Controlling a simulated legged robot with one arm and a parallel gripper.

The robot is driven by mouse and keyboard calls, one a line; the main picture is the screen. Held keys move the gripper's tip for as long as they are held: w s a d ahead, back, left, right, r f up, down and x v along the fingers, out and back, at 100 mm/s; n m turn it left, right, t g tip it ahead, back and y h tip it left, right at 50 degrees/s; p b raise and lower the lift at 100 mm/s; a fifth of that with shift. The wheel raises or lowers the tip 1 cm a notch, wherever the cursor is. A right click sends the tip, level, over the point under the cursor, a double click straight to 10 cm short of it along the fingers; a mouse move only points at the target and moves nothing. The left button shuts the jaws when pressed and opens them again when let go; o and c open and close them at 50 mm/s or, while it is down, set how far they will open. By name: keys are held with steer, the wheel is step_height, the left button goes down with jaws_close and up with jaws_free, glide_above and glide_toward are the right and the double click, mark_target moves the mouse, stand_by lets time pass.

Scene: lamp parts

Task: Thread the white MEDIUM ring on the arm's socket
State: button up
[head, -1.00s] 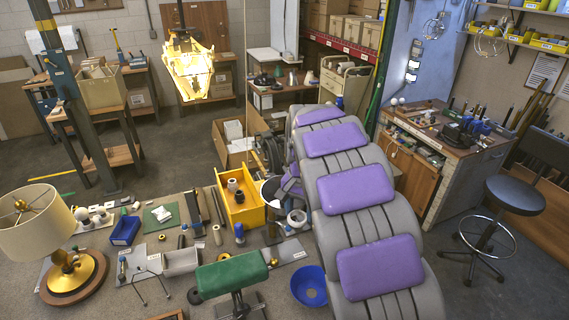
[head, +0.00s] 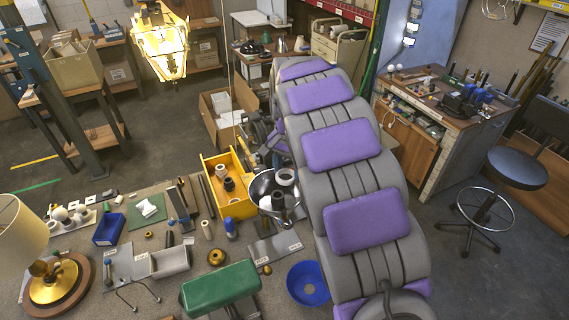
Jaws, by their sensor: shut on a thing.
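A white ring (head: 285,176) with a dark opening shows at the lower left side of my arm, over a dark metallic bowl-like shade (head: 256,186). My gripper (head: 279,164) is small and partly hidden beside my arm; it appears shut on this ring. A second white piece (head: 265,201) shows within the shade's outline, below and left of the held ring. Whether it touches the ring I cannot tell. I cannot make out the arm's socket with certainty. Another white ring (head: 221,170) and a black ring (head: 229,184) are in the yellow bin (head: 240,212).
A green-padded stand (head: 220,287) and a blue bowl (head: 308,283) are in front. A grey tray (head: 170,262), a blue bin (head: 109,229) and a brass lamp (head: 55,285) lie left. A workbench (head: 440,125) and a stool (head: 503,168) stand right.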

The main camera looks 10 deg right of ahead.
steer(key=a+f, duration=0.1)
steer(key=a, duration=0.1)
steer(key=a+f+b, duration=0.1)
steer(key=a+f, duration=0.1)
steer(key=shift+a+f, duration=0.2)
steer(key=shift+a, duration=0.05)
steer(key=shift+f+b, duration=0.3)
steer(key=shift+b, duration=0.05)
steer(key=shift+d+f, duration=0.2)
steer(key=shift+d, duration=0.8)
steer(key=shift+d+f, duration=0.2)
steer(key=shift+d, duration=0.75)
steer(key=shift+a, duration=1.75)
steer(key=shift+d, duration=1.85)
steer(key=shift+a, duration=2.4)
steer(key=shift+d, duration=1)
steer(key=shift+a, duration=0.6)
steer(key=shift+a+f, duration=0.3)
steer(key=shift+f, duration=0.2)
steer(key=shift+d, duration=0.75)
